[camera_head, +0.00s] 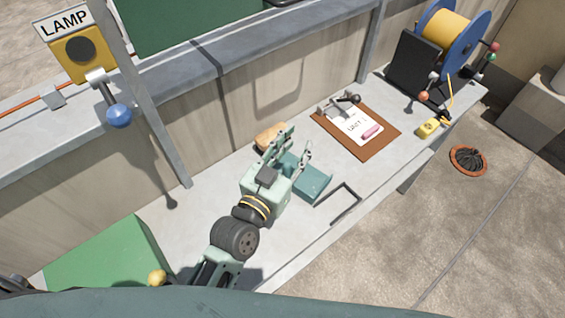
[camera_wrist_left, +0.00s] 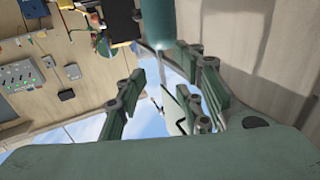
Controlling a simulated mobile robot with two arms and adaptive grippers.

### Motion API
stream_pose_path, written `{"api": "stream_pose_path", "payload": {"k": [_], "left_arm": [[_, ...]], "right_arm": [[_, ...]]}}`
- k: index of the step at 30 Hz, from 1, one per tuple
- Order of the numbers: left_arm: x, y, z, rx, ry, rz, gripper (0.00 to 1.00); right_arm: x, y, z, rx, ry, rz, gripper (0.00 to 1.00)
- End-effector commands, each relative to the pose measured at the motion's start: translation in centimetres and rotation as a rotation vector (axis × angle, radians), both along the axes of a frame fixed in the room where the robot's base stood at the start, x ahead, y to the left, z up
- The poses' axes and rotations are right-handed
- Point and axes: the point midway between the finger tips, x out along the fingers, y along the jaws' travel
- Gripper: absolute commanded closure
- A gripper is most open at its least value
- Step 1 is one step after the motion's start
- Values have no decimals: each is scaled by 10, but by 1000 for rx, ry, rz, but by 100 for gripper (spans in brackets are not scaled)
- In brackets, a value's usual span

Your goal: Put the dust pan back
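A teal, tray-like piece that looks like the dust pan (camera_head: 312,182) shows on the grey ledge in the camera_head view, just right of my left gripper (camera_head: 291,144). The gripper's body hides part of it. The two fingers are spread apart, and I see nothing clamped between them. In the camera_wrist_left view my left gripper (camera_wrist_left: 163,82) also shows its fingers wide apart. A teal rounded piece (camera_wrist_left: 158,22) shows at the top there; I cannot tell if it is the dust pan. My right gripper is not in view.
A tan block (camera_head: 270,135) lies just behind the gripper. A brown clipboard (camera_head: 378,148) with paper and a pink marker lies farther right, before a cable reel (camera_head: 455,28). A green box (camera_head: 105,262) stands front left. The LAMP post (camera_head: 140,100) rises at left.

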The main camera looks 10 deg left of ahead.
Motion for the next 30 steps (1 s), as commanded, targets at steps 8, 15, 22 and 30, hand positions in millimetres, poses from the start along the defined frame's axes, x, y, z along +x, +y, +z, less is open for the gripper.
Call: {"api": "stream_pose_path", "payload": {"k": [8,15,22,30], "left_arm": [[-57,22,-5,3,5,-3,67],[-93,38,-4,2,5,-2,67],[-104,43,-1,1,1,-1,67],[-104,42,-1,0,1,-1,67]], "right_arm": [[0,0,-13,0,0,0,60],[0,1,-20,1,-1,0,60],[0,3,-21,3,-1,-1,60],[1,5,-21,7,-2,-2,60]]}}
